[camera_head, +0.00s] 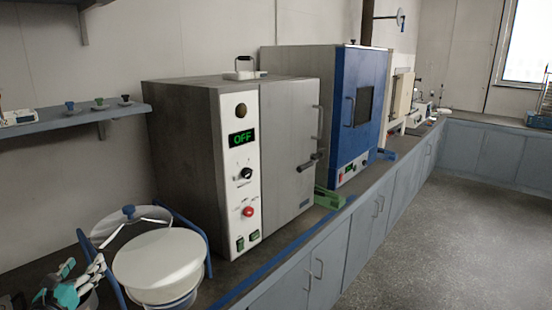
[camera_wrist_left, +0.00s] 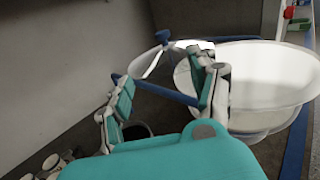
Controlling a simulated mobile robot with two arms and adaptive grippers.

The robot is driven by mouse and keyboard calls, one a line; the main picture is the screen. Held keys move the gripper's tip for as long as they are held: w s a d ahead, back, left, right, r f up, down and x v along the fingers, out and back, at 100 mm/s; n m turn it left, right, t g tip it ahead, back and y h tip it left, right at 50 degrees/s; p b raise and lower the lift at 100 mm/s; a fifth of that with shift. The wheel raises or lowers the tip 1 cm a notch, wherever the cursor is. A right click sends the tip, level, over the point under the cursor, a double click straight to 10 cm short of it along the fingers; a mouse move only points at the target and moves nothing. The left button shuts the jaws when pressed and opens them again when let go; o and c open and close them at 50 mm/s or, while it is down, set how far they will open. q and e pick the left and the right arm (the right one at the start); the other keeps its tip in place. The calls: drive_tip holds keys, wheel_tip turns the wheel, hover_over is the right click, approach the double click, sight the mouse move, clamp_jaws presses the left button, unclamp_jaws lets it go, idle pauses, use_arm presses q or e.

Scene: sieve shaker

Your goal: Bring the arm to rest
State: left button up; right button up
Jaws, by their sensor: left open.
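My left gripper (camera_head: 82,268) is at the lower left of the head view, just left of a sieve stack with a round white top (camera_head: 160,260). Its teal-padded fingers are apart in the left wrist view (camera_wrist_left: 163,92), with nothing seen held between them. The white round piece (camera_wrist_left: 270,75) lies beyond the right finger there, which partly overlaps it. I cannot tell whether that finger touches it. Behind it is a round lid with a blue knob (camera_head: 128,212). My right gripper is not in view.
Blue bars (camera_head: 185,228) flank the stack on the dark bench. A grey oven (camera_head: 285,150) reading OFF stands close to its right, with a blue oven (camera_head: 373,90) beyond. A wall shelf (camera_head: 95,118) overhangs the left. The floor (camera_head: 450,230) at right is clear.

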use_arm(q)
drive_tip(key=s+d+f+n+g+y, duration=0.1)
drive_tip(key=s+d+f+n+g, duration=0.2)
drive_tip(key=s+d+f+n, duration=0.55)
drive_tip(key=s+d+f+n+g+y, duration=0.2)
drive_tip(key=s+d+f+n+g, duration=0.15)
drive_tip(key=s+f+n, duration=0.55)
drive_tip(key=s+d+f+n+g+h, duration=0.3)
drive_tip(key=s+d+n+g+h, duration=0.35)
drive_tip(key=s+d+n, duration=0.8)
drive_tip(key=s+a+f+g+y, duration=0.1)
drive_tip(key=s+f, duration=0.1)
drive_tip(key=f, duration=1.2)
drive_tip(key=s+f+g+y, duration=0.1)
drive_tip(key=s+f+g, duration=0.15)
drive_tip(key=f, duration=1.15)
drive_tip(key=s+a+f, duration=0.3)
drive_tip(key=s+f, duration=1.1)
drive_tip(key=s, duration=0.2)
drive_tip(key=shift+s+f+n, duration=0.15)
drive_tip(key=shift+s+n, duration=0.05)
drive_tip(key=shift+n, duration=0.1)
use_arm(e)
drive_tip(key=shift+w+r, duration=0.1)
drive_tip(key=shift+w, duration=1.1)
